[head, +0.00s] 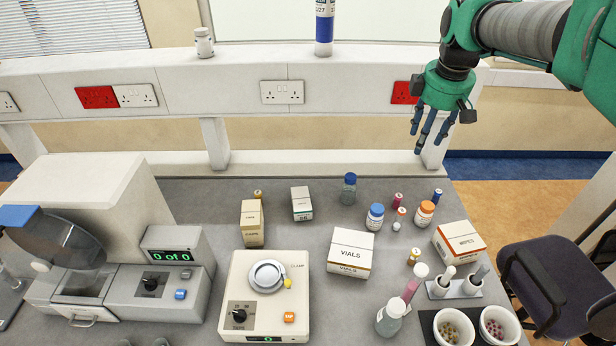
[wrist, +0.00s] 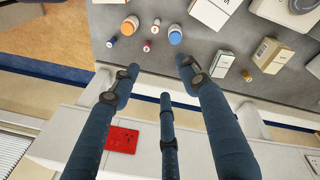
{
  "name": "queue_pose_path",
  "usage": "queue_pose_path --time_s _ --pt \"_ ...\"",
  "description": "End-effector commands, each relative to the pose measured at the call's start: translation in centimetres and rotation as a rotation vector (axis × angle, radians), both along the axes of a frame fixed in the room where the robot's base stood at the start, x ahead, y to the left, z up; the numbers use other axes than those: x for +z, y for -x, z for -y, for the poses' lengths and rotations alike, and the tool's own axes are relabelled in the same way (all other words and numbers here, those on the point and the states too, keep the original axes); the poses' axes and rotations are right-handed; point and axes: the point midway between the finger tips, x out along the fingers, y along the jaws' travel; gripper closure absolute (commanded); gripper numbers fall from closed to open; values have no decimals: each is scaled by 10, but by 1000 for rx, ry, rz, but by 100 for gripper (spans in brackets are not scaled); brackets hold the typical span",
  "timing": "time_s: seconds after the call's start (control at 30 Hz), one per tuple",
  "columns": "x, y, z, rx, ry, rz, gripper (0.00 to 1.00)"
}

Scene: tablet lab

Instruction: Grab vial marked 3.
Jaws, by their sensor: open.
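Several small capped vials stand on the grey bench; I cannot read a 3 on any. A pink vial (head: 398,200), a blue-capped vial (head: 437,196) and a red-capped vial (head: 401,213) stand at the back right. They also show in the wrist view: pink (wrist: 147,46), blue (wrist: 111,42) and red (wrist: 155,26). A gold-capped vial (head: 413,256) stands right of the VIALS box, another (head: 258,196) behind the CAPS box. My three-fingered gripper (head: 426,142), also in the wrist view (wrist: 160,76), is open and empty, raised near the back right corner, apart from the vials.
A blue-capped bottle (head: 375,217) and an orange-capped bottle (head: 425,214) flank the back-right vials. The VIALS box (head: 351,253), WIPES box (head: 459,242) and CAPS box (head: 252,223) stand nearby. A white ledge (head: 340,70) runs behind the bench. A clamp device (head: 265,310) stands in front.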

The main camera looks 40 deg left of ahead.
Motion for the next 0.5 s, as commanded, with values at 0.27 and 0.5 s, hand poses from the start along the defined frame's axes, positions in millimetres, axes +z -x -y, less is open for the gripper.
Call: queue_pose_path --time_s 0.27,0.5 --pt "-27 2 -100 247 49 -13 55" --pt "-58 17 -184 462 89 -21 55"
